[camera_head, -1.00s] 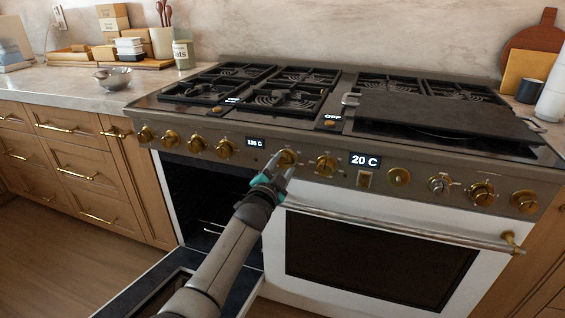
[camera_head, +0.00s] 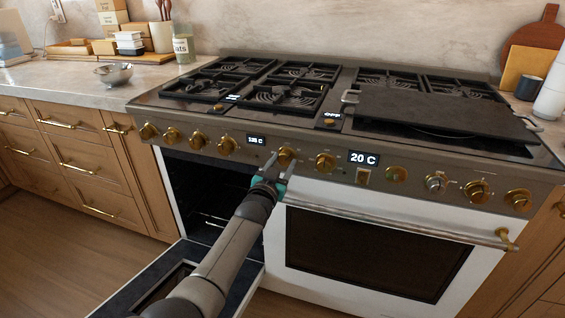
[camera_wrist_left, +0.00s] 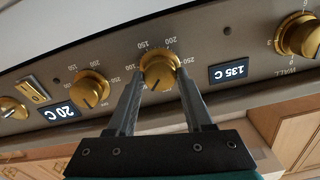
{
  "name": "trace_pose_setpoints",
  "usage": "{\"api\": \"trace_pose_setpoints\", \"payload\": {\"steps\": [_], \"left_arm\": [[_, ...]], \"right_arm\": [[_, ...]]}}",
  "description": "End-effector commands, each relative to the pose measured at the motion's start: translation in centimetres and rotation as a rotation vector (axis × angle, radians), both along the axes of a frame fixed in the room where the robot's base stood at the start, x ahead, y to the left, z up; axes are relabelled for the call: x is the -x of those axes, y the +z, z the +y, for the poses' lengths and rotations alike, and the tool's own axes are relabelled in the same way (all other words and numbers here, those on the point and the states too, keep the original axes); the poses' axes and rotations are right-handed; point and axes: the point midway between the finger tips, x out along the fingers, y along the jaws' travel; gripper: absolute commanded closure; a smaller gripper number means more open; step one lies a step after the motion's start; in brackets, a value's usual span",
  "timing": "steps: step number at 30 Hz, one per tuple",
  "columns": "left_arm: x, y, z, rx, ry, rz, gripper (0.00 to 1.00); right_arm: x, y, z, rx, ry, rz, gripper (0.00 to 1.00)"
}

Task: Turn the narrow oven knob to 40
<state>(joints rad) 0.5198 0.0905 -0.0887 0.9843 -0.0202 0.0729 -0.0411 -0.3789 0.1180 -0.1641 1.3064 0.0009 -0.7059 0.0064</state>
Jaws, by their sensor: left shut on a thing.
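The narrow oven knob (camera_head: 287,154) is a brass dial on the front panel, above the gap between the two ovens. My left gripper (camera_head: 280,160) has its fingers on either side of this knob and is shut on it. In the left wrist view the knob (camera_wrist_left: 160,74) sits between the fingertips (camera_wrist_left: 159,82), ringed by numbers including 100, 150, 200 and 250. The same display (camera_head: 257,141) is small in the head view. My right gripper is not in view.
Another brass knob (camera_head: 325,162) is close on the right, beside a 20 C display (camera_head: 363,158). The narrow oven's door (camera_head: 160,280) hangs open below my arm. The wide oven's handle (camera_head: 400,222) sticks out at right. A griddle (camera_head: 430,112) covers the right burners.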

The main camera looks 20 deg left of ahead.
Motion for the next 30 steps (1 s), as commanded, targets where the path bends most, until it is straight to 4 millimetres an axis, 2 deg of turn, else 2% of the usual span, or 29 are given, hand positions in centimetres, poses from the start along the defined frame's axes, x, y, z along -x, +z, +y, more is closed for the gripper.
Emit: {"api": "trace_pose_setpoints", "payload": {"steps": [13, 14, 21, 30], "left_arm": [[0.01, -0.03, 0.0, 0.009, -0.001, 0.0, 1.0], [0.01, -0.03, 0.0, 0.009, -0.001, 0.0, 0.46], [0.0, -0.02, 0.0, 0.008, 0.0, 0.0, 0.19], [0.07, 0.0, 0.01, 0.008, 0.0, 0.0, 0.19]], "right_arm": [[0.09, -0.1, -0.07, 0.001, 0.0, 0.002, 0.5], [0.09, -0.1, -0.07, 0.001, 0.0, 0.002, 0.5], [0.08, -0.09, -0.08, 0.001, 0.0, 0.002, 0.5], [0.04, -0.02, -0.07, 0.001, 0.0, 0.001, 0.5]]}}
